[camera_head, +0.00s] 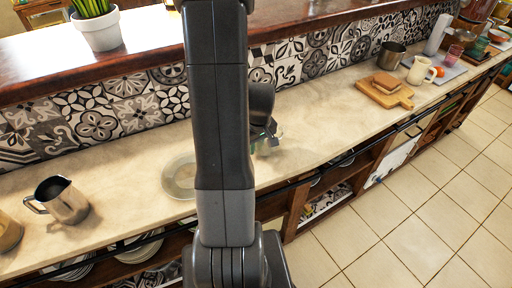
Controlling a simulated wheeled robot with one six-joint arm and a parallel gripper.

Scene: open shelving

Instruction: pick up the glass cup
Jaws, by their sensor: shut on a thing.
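My gripper (269,131) shows just right of my upright arm link, low over the pale counter. It is shut on what looks like the clear glass cup (275,143). Only a small, faint part of the cup shows at the jaws, and my arm hides much of the grip. I cannot tell whether the cup touches the counter.
A round clear plate (179,177) lies left of my arm, partly hidden. A metal pitcher (63,200) stands further left. A wooden board (385,93) with bread, a metal pot (391,55) and a cream mug (420,71) are at right. The counter between is clear.

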